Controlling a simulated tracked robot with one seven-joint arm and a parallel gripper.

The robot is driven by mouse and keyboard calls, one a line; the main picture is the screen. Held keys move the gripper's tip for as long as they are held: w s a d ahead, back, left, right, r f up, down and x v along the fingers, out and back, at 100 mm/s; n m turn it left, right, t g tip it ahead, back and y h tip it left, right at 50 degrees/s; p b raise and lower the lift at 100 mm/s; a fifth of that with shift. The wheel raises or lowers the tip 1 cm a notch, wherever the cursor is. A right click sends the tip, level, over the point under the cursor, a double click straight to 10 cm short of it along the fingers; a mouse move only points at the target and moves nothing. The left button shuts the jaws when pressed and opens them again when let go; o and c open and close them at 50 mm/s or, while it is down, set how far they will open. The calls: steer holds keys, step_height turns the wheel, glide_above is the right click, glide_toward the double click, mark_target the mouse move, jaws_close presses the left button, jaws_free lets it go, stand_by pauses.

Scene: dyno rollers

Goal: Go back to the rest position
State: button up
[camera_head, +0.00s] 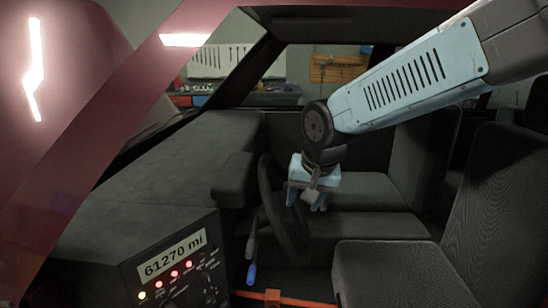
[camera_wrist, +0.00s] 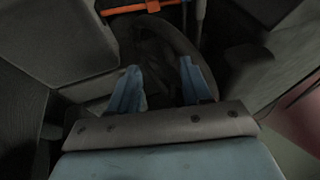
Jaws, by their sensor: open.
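My gripper (camera_head: 305,202) is inside the car, above and beside the dark steering wheel (camera_head: 290,248) in the head view. Its two blue fingers are apart with nothing between them. In the wrist view my gripper (camera_wrist: 160,78) points down toward the wheel, whose rim (camera_wrist: 184,42) curves beyond the fingers. I cannot tell from these views whether a finger touches the rim. My arm reaches in from the upper right of the head view.
A blue-tipped lever (camera_head: 251,272) stands left of the wheel. A panel (camera_head: 172,262) reads 61270 mi. An orange bar (camera_head: 300,302) crosses low, also in the wrist view (camera_wrist: 140,8). The seats (camera_head: 385,262), dashboard (camera_head: 150,195) and red car frame (camera_head: 95,130) surround the space.

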steer(key=s+d+r+h, duration=0.1)
steer(key=s+d+r, duration=0.2)
steer(key=s+d, duration=0.2)
steer(key=s+d+r+t, duration=0.1)
steer(key=s+d+r, duration=0.2)
steer(key=d, duration=0.9)
steer(key=s, duration=0.3)
steer(key=shift+s+d+n+h, duration=0.2)
steer(key=shift+s+n+h, duration=0.05)
steer(key=shift+n+h, duration=0.15)
